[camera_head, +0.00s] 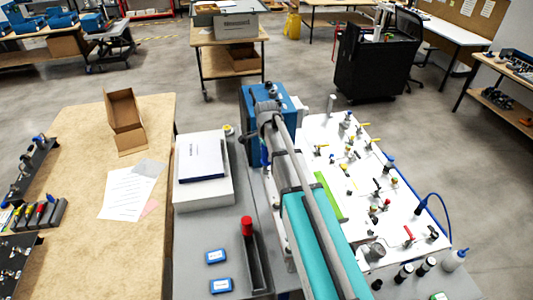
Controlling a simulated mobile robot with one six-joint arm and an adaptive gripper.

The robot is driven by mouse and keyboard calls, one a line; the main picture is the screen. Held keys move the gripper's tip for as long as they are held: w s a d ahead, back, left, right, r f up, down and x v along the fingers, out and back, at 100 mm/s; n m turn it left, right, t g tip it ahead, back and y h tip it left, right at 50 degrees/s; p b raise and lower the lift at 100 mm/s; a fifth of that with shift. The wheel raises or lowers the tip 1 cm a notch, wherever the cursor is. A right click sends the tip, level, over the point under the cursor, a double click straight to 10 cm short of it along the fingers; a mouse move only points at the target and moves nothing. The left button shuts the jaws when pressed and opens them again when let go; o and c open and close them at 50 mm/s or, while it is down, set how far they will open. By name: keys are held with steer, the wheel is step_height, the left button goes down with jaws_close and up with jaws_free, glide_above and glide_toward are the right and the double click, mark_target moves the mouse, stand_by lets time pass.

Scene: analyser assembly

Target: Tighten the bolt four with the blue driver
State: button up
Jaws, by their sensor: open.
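A rack of drivers with coloured handles (40,214) stands at the left edge on the wooden bench. The handles include yellow, green and red, with a small blue one (17,213) among them, too small to be sure of. The white panel (325,128) on the right carries several valves and fittings with red, yellow, black and blue parts. I cannot make out bolt four or any bolt number. My arm seems to be the grey tube crossing the middle of the view. I cannot make out my gripper's fingers; they seem hidden behind the arm.
A wooden bench (75,270) on the left holds papers (128,195) and an open cardboard box (124,115). A white box (205,195) and a red-topped item (247,226) stand on the grey surface. Bottles (403,274) stand at the lower right. Floor beyond is partly clear.

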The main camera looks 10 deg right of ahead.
steer(key=n, duration=0.3)
steer(key=shift+n, duration=2.3)
jaws_close()
steer(key=m, duration=0.5)
steer(key=shift+s+m, duration=0.1)
steer(key=shift+m, duration=0.3)
jaws_free()
